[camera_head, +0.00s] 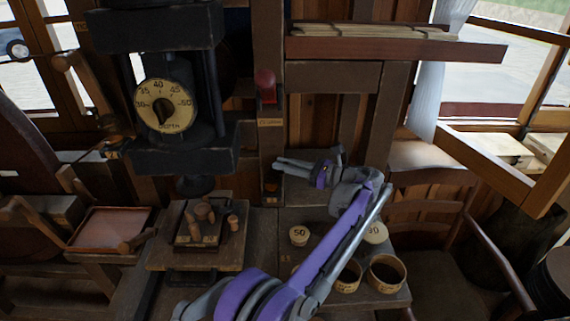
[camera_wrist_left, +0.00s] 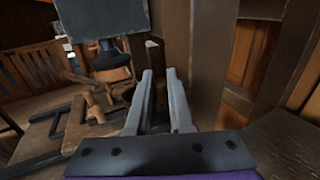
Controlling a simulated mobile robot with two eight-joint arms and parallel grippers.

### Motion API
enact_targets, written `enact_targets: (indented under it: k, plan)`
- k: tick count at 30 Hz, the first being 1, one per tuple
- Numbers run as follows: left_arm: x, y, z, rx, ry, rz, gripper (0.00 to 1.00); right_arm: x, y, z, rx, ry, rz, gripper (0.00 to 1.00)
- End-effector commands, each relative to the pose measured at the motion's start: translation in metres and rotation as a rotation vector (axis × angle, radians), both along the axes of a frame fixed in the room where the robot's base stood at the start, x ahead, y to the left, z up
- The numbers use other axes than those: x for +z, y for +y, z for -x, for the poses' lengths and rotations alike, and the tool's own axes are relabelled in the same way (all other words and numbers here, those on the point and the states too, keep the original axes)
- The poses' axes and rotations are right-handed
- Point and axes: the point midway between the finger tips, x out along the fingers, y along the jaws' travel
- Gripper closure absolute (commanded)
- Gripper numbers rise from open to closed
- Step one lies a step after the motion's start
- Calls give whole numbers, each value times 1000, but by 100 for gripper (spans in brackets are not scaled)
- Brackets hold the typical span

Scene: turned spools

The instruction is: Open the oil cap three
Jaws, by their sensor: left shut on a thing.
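My left gripper (camera_head: 275,164) is in front of the wooden post at the middle, its two fingers pointing left. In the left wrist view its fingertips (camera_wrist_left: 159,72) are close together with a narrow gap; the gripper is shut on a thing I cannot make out. A round pale cap marked 50 (camera_head: 299,235) sits on the bench below the gripper, apart from it. Another pale cap marked 90 (camera_head: 375,233) is partly behind my forearm. Two round containers, the left one (camera_head: 347,276) and the right one (camera_head: 386,273), stand at the front. I cannot identify a third cap. My right gripper is not in view.
A black press with a dial (camera_head: 165,105) stands left of the gripper. A small wooden stand with knobs (camera_head: 205,222) is below it. A red handle (camera_head: 265,86) is on the post. A shelf (camera_head: 400,49) is above, and a chair (camera_head: 440,255) is at right.

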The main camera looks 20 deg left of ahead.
Motion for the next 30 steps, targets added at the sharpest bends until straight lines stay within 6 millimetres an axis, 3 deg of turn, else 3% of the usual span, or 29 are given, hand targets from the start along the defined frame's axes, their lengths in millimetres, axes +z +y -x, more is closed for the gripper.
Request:
enact_targets:
  k: [1,5,6,17,30]
  plan:
    - [0,0,0,1,0,-1,74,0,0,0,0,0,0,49]
    - [0,0,0,1,0,-1,51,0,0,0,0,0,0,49]
    - [0,0,0,1,0,-1,49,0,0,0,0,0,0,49]
    - [0,-7,1,-1,0,0,49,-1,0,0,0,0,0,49]
    - [0,-86,12,-2,0,0,49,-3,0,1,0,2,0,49]
